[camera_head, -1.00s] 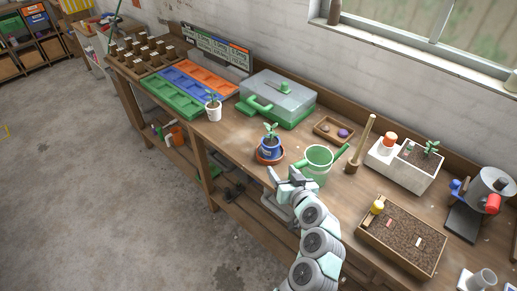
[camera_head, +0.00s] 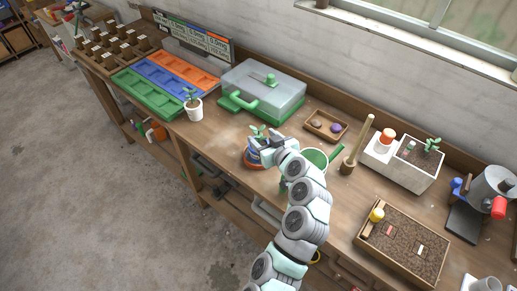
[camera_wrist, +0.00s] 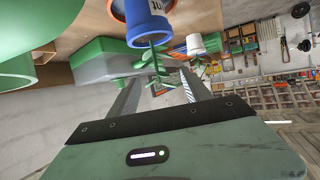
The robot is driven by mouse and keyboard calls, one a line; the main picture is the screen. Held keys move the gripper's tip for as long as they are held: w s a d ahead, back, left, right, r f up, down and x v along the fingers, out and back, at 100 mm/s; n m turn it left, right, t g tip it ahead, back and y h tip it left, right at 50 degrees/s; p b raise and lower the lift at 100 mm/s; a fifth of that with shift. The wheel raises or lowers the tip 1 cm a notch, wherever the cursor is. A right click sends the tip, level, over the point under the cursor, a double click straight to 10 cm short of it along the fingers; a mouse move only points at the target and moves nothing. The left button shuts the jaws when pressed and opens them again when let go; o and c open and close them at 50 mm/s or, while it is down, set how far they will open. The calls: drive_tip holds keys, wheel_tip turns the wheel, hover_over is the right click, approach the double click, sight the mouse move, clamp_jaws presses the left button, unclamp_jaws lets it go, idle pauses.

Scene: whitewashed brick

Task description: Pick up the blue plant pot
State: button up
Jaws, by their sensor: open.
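The blue plant pot (camera_head: 253,158) holds a small green seedling and stands in a terracotta saucer (camera_head: 246,163) on the workbench, partly hidden behind my gripper. In the upside-down wrist view the blue pot (camera_wrist: 148,24) shows at the top with a white label. Its seedling (camera_wrist: 154,62) reaches down between my fingers. The saucer (camera_wrist: 117,10) shows beside it. My gripper (camera_head: 264,142) is open at the plant, above the pot; in the wrist view its two fingers (camera_wrist: 158,84) stand apart on either side of the leaves. Whether a finger touches the plant I cannot tell.
A green watering can (camera_head: 316,158) stands close on the right, partly behind my arm. A white pot with a seedling (camera_head: 194,109) stands to the left. A clear-lidded green propagator (camera_head: 262,88) is behind. A wooden dish (camera_head: 326,124) lies back right. Bench left of the pot is clear.

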drive_tip(key=shift+p+x, duration=0.3)
drive_tip(key=shift+x, duration=3.2)
drive_tip(key=shift+d+f, duration=0.1)
drive_tip(key=shift+d, duration=0.05)
drive_tip(key=shift+c, duration=0.4)
clamp_jaws()
